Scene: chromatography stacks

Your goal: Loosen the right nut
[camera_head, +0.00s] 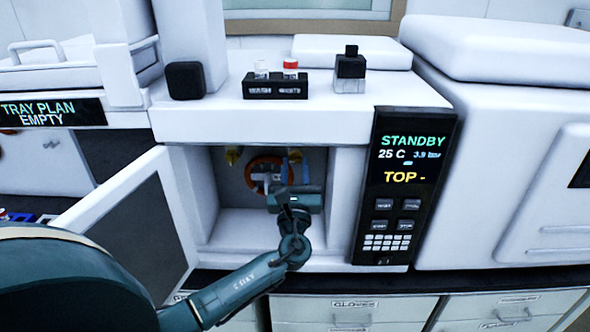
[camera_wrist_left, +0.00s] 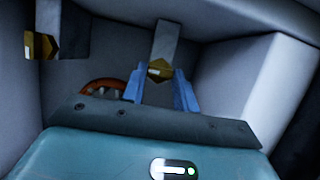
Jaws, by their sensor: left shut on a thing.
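The right nut (camera_wrist_left: 158,70) is a brass hex nut at the end of a grey fitting inside the open compartment. It also shows small in the head view (camera_head: 295,155). My left gripper (camera_wrist_left: 160,86) has its two blue fingers on either side of this nut and is shut on it. In the head view my left gripper (camera_head: 294,173) reaches into the compartment from the front. The left nut (camera_wrist_left: 42,45), also brass, sits on a similar fitting to the left, apart from the gripper; it shows in the head view (camera_head: 232,155). My right gripper is not in view.
An orange ring-shaped part (camera_head: 264,172) sits at the compartment's back, partly hidden by my gripper. The compartment door (camera_head: 130,215) stands open at left. A control panel (camera_head: 400,185) reading STANDBY is at right. A small black vial rack (camera_head: 275,88) stands on top.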

